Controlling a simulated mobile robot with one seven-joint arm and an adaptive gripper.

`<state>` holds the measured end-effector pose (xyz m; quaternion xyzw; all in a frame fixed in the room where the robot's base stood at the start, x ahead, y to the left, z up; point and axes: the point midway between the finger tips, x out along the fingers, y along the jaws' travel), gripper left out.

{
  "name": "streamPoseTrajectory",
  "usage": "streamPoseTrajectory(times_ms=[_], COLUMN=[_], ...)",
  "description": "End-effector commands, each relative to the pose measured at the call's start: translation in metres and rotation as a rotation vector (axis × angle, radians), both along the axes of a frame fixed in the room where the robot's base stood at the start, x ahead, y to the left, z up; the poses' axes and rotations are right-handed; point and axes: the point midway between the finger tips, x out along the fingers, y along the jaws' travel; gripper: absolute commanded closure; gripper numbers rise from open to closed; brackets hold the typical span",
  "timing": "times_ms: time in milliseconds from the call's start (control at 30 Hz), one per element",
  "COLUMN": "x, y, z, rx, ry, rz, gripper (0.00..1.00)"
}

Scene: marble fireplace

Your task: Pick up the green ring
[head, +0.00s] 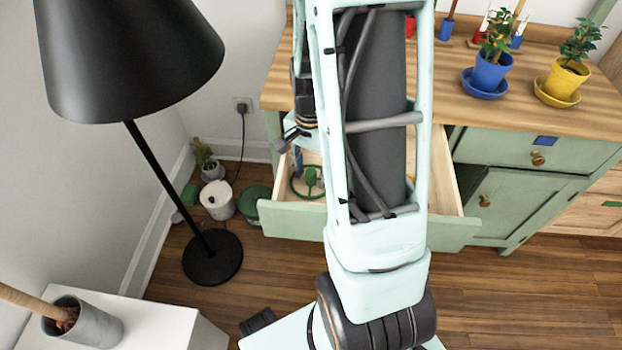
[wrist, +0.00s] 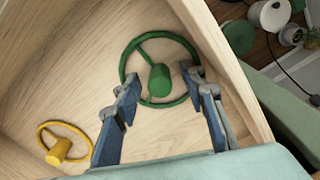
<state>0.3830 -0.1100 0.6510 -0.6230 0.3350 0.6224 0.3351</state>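The green ring (wrist: 159,78) lies in an open wooden drawer (wrist: 85,50). It is a wheel-like hoop with spokes and a thick central hub. In the head view the green ring (head: 312,178) shows at the drawer's left end. My gripper (wrist: 165,86) is open, with its two blue fingers spread on either side of the ring's near part in the wrist view. Nothing is held between the fingers. I cannot tell how high the fingertips are above the ring. In the head view my arm hides the middle of the drawer and most of the gripper.
A similar yellow ring (wrist: 60,148) lies in the drawer, left of my gripper. The drawer's walls stand close to the green ring. Potted plants stand on the cabinet top (head: 540,112). A black floor lamp (head: 212,257) and several pots stand left of the cabinet.

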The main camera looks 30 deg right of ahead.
Motion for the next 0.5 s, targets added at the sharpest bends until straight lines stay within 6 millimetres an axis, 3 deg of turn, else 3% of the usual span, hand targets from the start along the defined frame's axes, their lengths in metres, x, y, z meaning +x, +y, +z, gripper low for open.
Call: streamPoseTrajectory(times_ms=[67,300,500], x=[0.0000,-0.0001,-0.0001], y=[0.0000,0.0001,0.0001], z=[0.0003,0.0004,0.0004], rx=[0.000,0.000,0.000], ry=[0.000,0.000,0.000], rz=[0.000,0.000,0.000], gripper=[0.68,0.95,0.96])
